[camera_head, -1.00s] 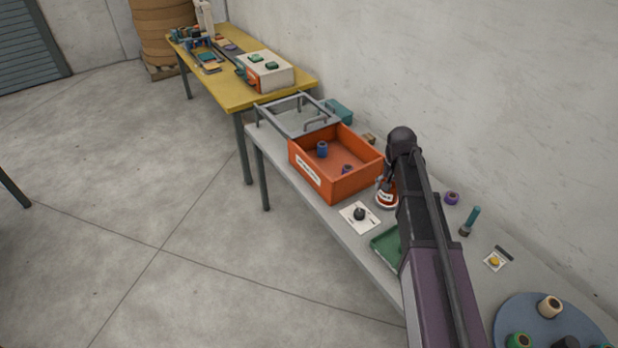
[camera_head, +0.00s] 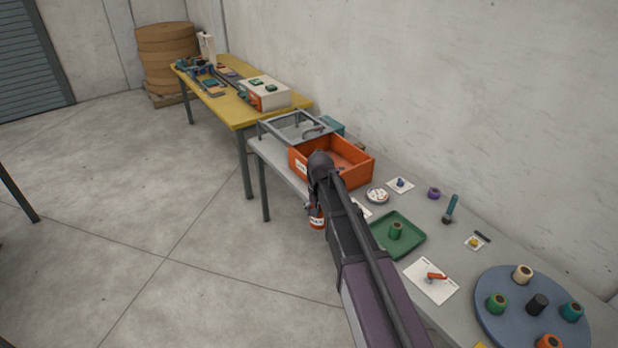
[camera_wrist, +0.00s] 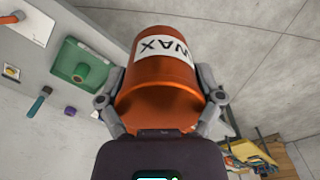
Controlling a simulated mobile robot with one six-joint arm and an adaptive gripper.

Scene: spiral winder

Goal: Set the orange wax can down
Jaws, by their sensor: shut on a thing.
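The orange wax can (camera_wrist: 158,75), with a white WAX label, fills the middle of the wrist view. My gripper (camera_wrist: 162,98) is shut on it, a finger on each side. In the head view the can (camera_head: 316,220) shows small below my wrist, at the front edge of the grey table (camera_head: 282,178), with floor behind it. It appears to hang in the air, clear of the tabletop. My arm hides part of the table and most of a white card (camera_head: 362,207).
An orange bin (camera_head: 362,174) stands at the back of the table. A round white dish (camera_head: 377,195), a green tray (camera_head: 417,240) with a green spool, a card with a red-handled item (camera_head: 432,280) and a blue turntable (camera_head: 500,315) with several spools lie to the right.

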